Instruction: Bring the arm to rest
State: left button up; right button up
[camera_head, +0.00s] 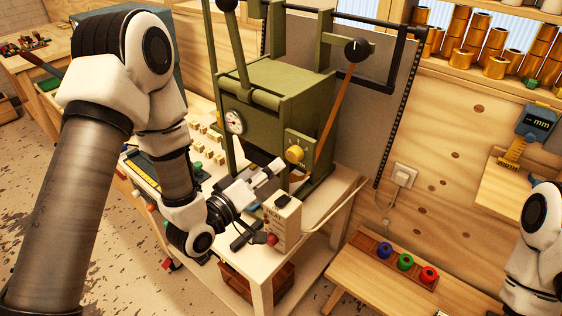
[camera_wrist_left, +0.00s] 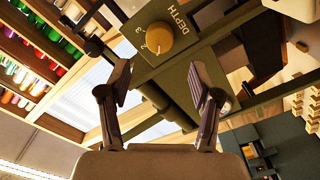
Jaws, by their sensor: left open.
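My left arm (camera_head: 178,165) comes in from the left and bends down to its wrist beside the green press (camera_head: 265,105). My left gripper (camera_head: 268,178) is in front of the press, low and close to its yellow knob (camera_head: 295,153). In the left wrist view the gripper (camera_wrist_left: 160,92) has its two fingers spread with nothing between them. The knob (camera_wrist_left: 159,38) on a panel marked DEPTH lies beyond the fingers. Part of my right arm (camera_head: 535,250) shows at the right edge; its gripper is outside the picture.
A pale box with a red button (camera_head: 283,222) stands close below the left gripper. A white table (camera_head: 320,225) bears the press and small blocks. A low wooden bench (camera_head: 385,285) holds blue, green and red spools. Gold foil rolls (camera_head: 490,50) stand on the back shelf.

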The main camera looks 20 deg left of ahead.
pick_arm(q)
jog(key=shift+s+a, duration=0.1)
jog(key=shift+s, duration=0.3)
jog(key=s+f+g+y, duration=0.1)
jog(key=s+f+g, duration=0.2)
jog(key=f, duration=0.5)
jog(key=s+f+m+g+y+b, duration=0.15)
jog(key=s+f, duration=0.25)
jog(key=f, duration=0.4)
jog(key=s+f+n+g, duration=0.1)
jog(key=s+f+g, duration=0.2)
jog(key=f, duration=0.5)
jog(key=s+a+f+m+g+y, duration=0.2)
jog(key=s+f+g, duration=0.2)
jog(key=s, duration=0.5)
jog(key=s+a+f+m+g+y, duration=0.1)
jog(key=s+a+f+m+g, duration=0.1)
jog(key=s+f+g, duration=0.3)
jog(key=s+m, duration=0.1)
jog(key=s, duration=0.2)
jog(key=shift+s+y, duration=0.35)
jog(key=shift+s, duration=0.05)
